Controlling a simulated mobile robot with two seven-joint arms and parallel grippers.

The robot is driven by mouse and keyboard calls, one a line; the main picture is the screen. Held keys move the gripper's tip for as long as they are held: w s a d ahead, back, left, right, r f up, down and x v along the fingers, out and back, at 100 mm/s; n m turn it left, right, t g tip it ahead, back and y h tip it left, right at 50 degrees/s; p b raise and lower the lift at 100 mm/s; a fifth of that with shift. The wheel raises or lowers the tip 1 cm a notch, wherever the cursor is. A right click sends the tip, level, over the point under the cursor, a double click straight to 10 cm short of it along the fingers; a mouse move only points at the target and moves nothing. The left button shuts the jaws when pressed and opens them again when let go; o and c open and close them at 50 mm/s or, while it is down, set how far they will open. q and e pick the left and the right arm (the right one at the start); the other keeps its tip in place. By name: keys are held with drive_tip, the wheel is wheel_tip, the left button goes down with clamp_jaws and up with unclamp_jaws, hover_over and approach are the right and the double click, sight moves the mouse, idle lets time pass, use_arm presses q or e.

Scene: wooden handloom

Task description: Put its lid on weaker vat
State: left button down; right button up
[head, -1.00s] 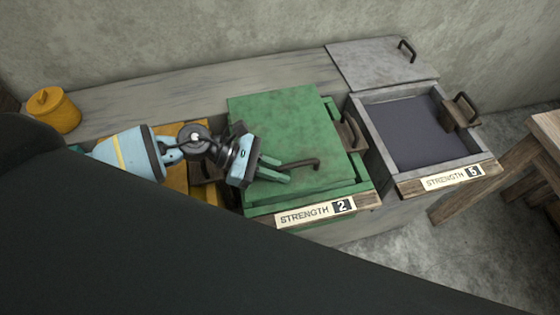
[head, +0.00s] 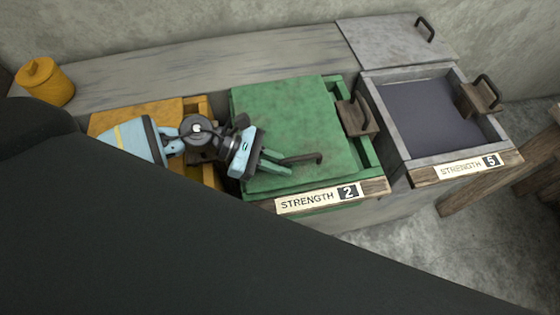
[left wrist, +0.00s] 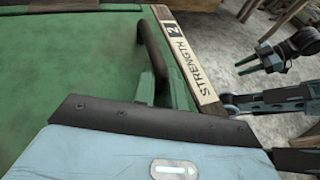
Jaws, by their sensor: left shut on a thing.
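The weaker vat is the green one with the label "STRENGTH 2" (head: 318,198); its right rim (head: 369,152) shows beside the lid. The flat green lid (head: 285,120) lies over most of the vat's opening, offset to the left, with a gap along the right side. I cannot tell whether it rests on the rim. My left gripper (head: 281,163) is shut on the lid's dark handle (head: 308,158), near the front. The left wrist view also shows the handle (left wrist: 152,50) and the fingers. My right gripper (left wrist: 252,66) shows in the left wrist view, open and empty, away from the lid.
A grey vat labelled "STRENGTH 5" (head: 465,166) stands open to the right with dark liquid, its grey lid (head: 395,40) behind it. A yellow vat (head: 200,105) stands left, partly behind my arm. A yellow pot (head: 45,84) is at far left. A wooden bracket (head: 357,117) sits on the green vat's right rim.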

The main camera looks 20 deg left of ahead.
idle(0.4)
use_arm(q)
drive_tip(key=c, duration=1.4)
unclamp_jaws()
drive_tip(key=shift+o, duration=0.2)
drive_tip(key=b+v, duration=0.1)
drive_tip(key=v, duration=0.5)
drive_tip(key=shift+s+a, duration=0.1)
drive_tip(key=shift+a, duration=0.2)
drive_tip(key=shift+a+r+b, duration=0.3)
drive_tip(key=shift+a+r, duration=0.1)
drive_tip(key=shift+a, duration=0.1)
drive_tip(key=shift+s, duration=0.1)
